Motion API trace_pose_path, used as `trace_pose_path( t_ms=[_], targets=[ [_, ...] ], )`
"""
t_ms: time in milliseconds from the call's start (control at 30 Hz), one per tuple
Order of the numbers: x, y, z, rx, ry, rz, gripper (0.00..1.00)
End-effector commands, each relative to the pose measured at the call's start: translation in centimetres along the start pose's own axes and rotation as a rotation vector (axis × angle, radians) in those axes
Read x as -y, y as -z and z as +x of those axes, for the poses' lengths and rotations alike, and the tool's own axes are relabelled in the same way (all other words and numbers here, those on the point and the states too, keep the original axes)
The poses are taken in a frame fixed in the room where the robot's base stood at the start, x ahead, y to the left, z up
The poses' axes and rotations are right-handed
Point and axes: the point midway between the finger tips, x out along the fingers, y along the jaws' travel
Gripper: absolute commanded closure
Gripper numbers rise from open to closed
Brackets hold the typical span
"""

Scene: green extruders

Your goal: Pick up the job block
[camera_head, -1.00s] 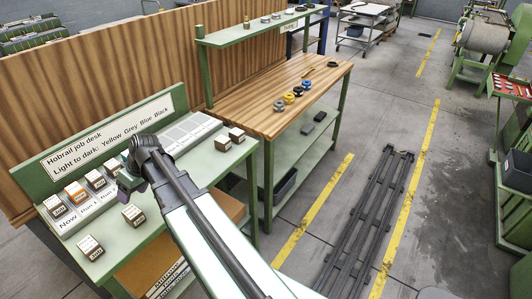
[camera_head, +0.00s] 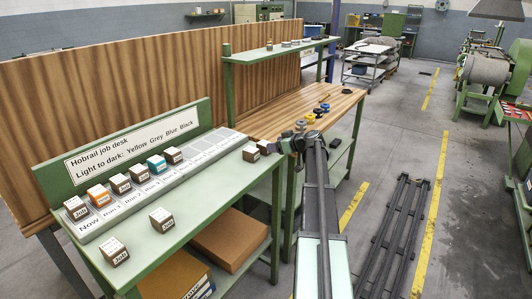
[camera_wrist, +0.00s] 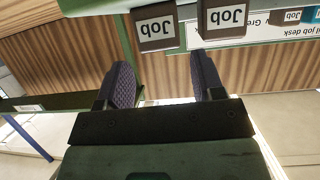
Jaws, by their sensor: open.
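Dark brown job blocks with white "Job" labels stand on the green desk (camera_head: 200,205). One loose job block (camera_head: 251,154) is at the desk's right end, left of my gripper (camera_head: 293,144). Two more loose job blocks stand near the front left, one (camera_head: 114,254) at the corner and one (camera_head: 161,221) further right. In the wrist view, two job blocks (camera_wrist: 155,28) (camera_wrist: 223,20) appear upside down beyond the fingertips. My gripper (camera_wrist: 161,62) is open, with nothing between its two dark fingers, and apart from both blocks.
A sloped rack (camera_head: 140,190) on the desk holds several blocks, including an orange one (camera_head: 99,197) and a teal one (camera_head: 156,165). A sign (camera_head: 130,143) stands behind it. A wooden workbench (camera_head: 285,118) with rings (camera_head: 310,119) lies beyond my gripper.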

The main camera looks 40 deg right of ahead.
Motion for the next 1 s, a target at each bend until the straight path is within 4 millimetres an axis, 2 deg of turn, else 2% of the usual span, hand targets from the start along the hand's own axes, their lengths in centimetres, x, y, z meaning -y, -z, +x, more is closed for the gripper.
trace_pose_path(
  t_ms=[33,67,267,500,733,1000],
  targets=[
    [-0.1,-0.4,1.2,0.000,0.002,0.000,0.38],
    [-0.1,-0.3,1.5,0.000,0.002,0.000,0.38],
    [0.0,-0.2,2.4,0.001,0.001,0.000,0.38],
    [-0.1,-0.5,6.7,0.001,0.002,0.000,0.38],
    [0.0,-0.2,7.0,0.002,0.001,0.001,0.38],
    [0.0,-0.2,6.9,0.001,0.001,0.001,0.76]
  ],
)
